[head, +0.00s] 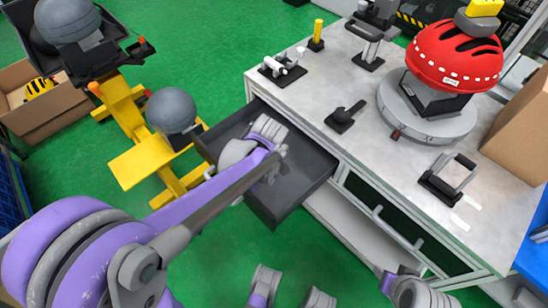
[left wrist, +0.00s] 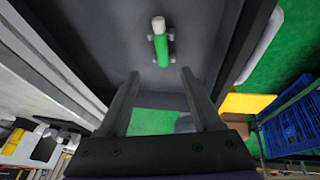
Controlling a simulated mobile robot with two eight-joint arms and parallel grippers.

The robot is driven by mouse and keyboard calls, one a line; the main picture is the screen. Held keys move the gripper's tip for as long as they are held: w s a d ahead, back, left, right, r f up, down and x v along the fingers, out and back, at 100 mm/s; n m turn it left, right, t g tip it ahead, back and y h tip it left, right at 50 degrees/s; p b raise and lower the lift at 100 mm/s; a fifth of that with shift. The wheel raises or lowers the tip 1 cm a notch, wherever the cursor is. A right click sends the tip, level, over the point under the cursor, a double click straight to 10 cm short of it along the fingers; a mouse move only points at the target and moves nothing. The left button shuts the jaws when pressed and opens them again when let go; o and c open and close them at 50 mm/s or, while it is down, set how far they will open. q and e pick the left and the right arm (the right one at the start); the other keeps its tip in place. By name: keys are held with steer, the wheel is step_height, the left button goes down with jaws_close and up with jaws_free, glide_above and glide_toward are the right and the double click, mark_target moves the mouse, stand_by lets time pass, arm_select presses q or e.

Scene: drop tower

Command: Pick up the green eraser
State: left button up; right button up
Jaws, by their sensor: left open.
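The green eraser (left wrist: 162,48) lies on the dark floor of the open drawer in the left wrist view. It is a short green bar with a whitish end, and small grey bits show along its sides. My left gripper (left wrist: 160,74) is open, its two fingers pointing toward the drawer floor. The eraser shows between and beyond the fingertips, apart from them. In the head view my left gripper (head: 270,168) is over the drawer (head: 312,178), and my arm hides the eraser there. My right gripper cannot be made out; only parts of my arms show along the bottom.
The grey workbench (head: 340,90) carries a red helmet (head: 455,58) on a round stand and several black fixtures. The drawer walls surround the eraser. A yellow stand (head: 135,130) with grey domes is close left of the drawer. A cardboard box (head: 45,105) sits farther left.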

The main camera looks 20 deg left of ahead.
arm_select(q)
steer(key=b+x, duration=0.1)
steer(key=x, duration=0.5)
steer(key=shift+w+f+b, duration=0.25)
steer(key=shift+b, duration=0.15)
steer(key=x, duration=0.1)
steer(key=b+x, duration=0.1)
steer(key=x, duration=0.3)
steer(key=shift+s+a+f+b, duration=0.1)
steer(key=shift+s+a+b, duration=0.1)
steer(key=shift+s+b, duration=0.15)
steer(key=shift+c, duration=0.5)
jaws_close()
